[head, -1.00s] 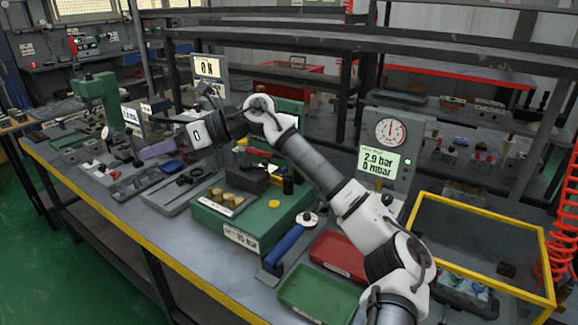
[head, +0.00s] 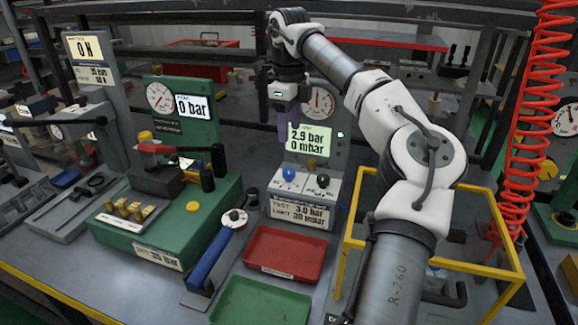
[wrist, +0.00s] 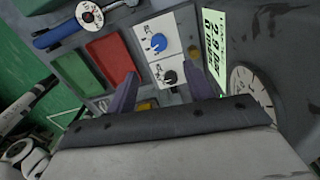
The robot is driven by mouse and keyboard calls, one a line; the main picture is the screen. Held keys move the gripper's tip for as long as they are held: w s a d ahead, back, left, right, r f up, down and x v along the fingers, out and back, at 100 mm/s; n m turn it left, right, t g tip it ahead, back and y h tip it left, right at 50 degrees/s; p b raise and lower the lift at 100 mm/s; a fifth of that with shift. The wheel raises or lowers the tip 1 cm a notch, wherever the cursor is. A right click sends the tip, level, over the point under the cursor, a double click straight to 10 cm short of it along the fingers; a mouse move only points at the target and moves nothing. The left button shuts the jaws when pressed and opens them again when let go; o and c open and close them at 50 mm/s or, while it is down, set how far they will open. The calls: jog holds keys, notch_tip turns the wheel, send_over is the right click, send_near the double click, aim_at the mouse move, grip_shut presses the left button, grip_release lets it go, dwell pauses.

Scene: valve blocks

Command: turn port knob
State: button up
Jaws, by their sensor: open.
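A panel (head: 305,189) on the bench carries a blue knob (head: 289,174) on the left and a black knob (head: 322,180) on the right. The labels are too small to tell which is the port knob. My gripper (head: 288,128) hangs above and behind the knobs, in front of the lit readout, apart from both. In the wrist view its two purple fingers (wrist: 161,78) are spread and empty. There the black knob (wrist: 170,77) appears between the fingertips, and the blue knob (wrist: 159,43) lies farther up the picture.
The readout (head: 309,140) shows 2.9 bar and 0 mbar, below a round gauge (head: 318,100). A red tray (head: 286,253) and a green tray (head: 260,302) lie in front. A yellow-framed box (head: 353,243) stands to the right; a green test block (head: 160,222) to the left.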

aim_at(289, 171)
notch_tip(289, 171, down, 11)
jog(key=shift+s+f+p, duration=0.1)
jog(key=shift+f+p, duration=0.1)
jog(key=shift+p, duration=0.15)
jog(key=shift+c, duration=0.3)
jog(key=c, duration=0.9)
